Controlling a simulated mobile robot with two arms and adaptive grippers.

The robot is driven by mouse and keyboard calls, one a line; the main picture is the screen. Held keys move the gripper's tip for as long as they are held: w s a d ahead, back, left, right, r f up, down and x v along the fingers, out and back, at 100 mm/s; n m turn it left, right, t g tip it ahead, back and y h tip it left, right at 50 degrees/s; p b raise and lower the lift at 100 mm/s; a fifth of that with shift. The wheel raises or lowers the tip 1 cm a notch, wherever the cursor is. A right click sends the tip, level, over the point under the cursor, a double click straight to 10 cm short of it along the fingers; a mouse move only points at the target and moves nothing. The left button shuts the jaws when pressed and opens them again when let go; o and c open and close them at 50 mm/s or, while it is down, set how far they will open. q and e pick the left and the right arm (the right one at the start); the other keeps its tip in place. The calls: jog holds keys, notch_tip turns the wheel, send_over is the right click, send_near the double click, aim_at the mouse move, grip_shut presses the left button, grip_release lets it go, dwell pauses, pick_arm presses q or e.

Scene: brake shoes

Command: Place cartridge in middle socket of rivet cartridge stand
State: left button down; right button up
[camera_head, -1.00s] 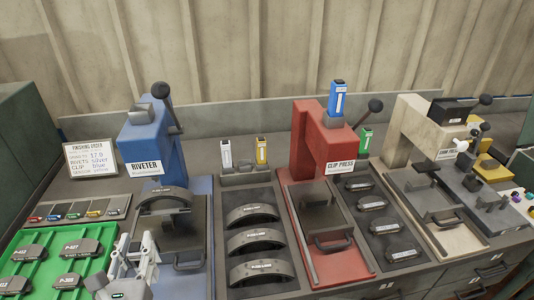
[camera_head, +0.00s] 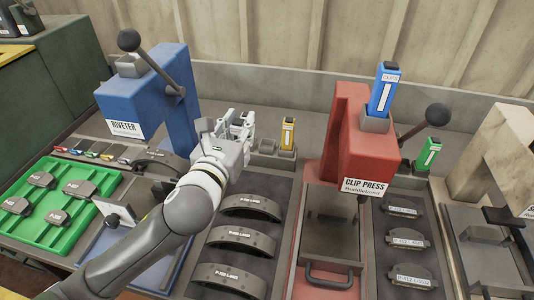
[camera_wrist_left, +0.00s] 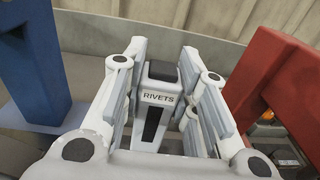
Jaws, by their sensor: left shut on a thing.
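My left gripper (camera_head: 238,128) is at the left end of the rivet cartridge stand (camera_head: 281,153). It is shut on a white cartridge (camera_wrist_left: 156,98) labelled RIVETS, with a black top, which stands between both fingers in the left wrist view. The gripper hides this cartridge in the head view, so I cannot tell whether its base is in the left socket or lifted. The middle socket (camera_head: 267,147) shows empty just right of the gripper. A yellow cartridge (camera_head: 288,133) stands upright in the right socket. My right gripper is not in view.
The blue riveter (camera_head: 150,90) stands left of the gripper. The red clip press (camera_head: 360,140), with a blue clip cartridge (camera_head: 384,90) on top, stands to the right. Brake shoes (camera_head: 250,207) lie in a dark tray in front of the stand.

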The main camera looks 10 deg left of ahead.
pick_arm(q)
jog(key=w+d+y+b, duration=0.1)
jog(key=w+b, duration=0.1)
jog(key=w, duration=0.9)
jog(key=w+d+f, duration=0.1)
jog(key=w+f, duration=0.4)
jog(key=f, duration=0.4)
jog(key=shift+w+d+f+n, duration=0.25)
jog(key=shift+d+f+n, duration=0.05)
jog(key=shift+f, duration=0.05)
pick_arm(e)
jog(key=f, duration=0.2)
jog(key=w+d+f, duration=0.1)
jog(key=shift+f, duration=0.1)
pick_arm(q)
jog(key=shift+f+b, duration=0.1)
jog(key=shift+b, duration=0.2)
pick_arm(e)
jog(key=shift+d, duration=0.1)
pick_arm(q)
jog(key=c, duration=1.4)
grip_release()
jog(key=shift+f, duration=0.1)
